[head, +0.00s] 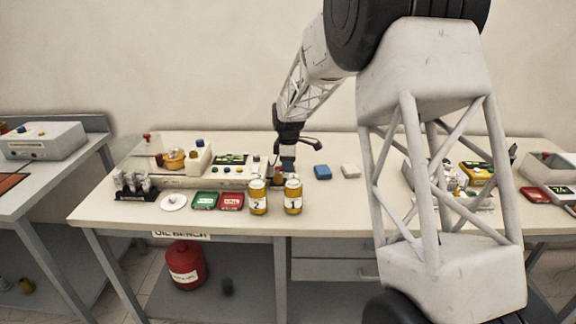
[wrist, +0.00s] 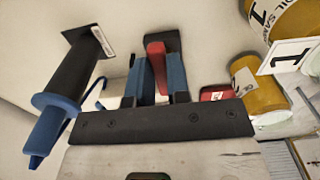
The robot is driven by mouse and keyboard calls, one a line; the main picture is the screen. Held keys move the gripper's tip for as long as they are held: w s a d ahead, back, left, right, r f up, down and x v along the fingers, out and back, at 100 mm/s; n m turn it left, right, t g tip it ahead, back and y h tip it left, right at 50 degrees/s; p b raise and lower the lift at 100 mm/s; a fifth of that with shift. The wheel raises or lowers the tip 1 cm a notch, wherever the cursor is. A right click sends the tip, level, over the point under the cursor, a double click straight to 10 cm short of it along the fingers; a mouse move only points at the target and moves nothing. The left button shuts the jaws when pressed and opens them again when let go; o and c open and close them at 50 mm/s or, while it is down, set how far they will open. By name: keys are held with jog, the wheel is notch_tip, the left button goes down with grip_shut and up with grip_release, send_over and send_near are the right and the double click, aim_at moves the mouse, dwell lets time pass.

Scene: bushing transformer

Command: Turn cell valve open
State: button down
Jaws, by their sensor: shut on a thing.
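A red lever (wrist: 156,60), seemingly the cell valve's handle, stands between the two blue fingers of my gripper (wrist: 159,80) in the wrist view. The fingers are shut on it, one on each side. Its lower part is hidden behind the dark gripper bar, and how far the valve is turned cannot be told. In the head view my gripper (head: 287,164) is low over the bench, at the right end of the pale test unit (head: 175,181), just behind the yellow cans. The lever is too small and covered to make out there.
Two yellow sample cans, numbered 2 (head: 258,198) and 1 (head: 293,198), stand close in front of my gripper. Green (head: 205,201) and red (head: 231,201) trays lie left. A black-and-blue tool (wrist: 72,88) shows in the wrist view.

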jog(key=shift+s+m, duration=0.1)
jog(key=shift+m, duration=0.2)
jog(key=m, duration=0.2)
jog(key=s+m, duration=0.1)
jog(key=shift+s+a+m, duration=0.1)
jog(key=shift+a+m, duration=0.05)
jog(key=shift+m, duration=0.25)
jog(key=m, duration=0.3)
jog(key=s+m, duration=0.1)
jog(key=shift+s+a+m, duration=0.1)
jog(key=shift+a+m, duration=0.2)
jog(key=shift+a, duration=0.1)
jog(key=m, duration=0.3)
jog(key=a+m, duration=0.1)
jog(key=shift+s+m, duration=0.3)
jog(key=shift+s, duration=0.1)
jog(key=shift+s+a+m, duration=0.1)
jog(key=shift+a+m, duration=0.3)
jog(key=shift+m, duration=0.7)
jog(key=shift+s+a+m, duration=0.1)
jog(key=shift+a+m, duration=0.25)
jog(key=shift+m, duration=0.75)
jog(key=shift+w, duration=0.1)
jog(key=c, duration=1.1)
grip_release()
jog(key=shift+r, duration=0.15)
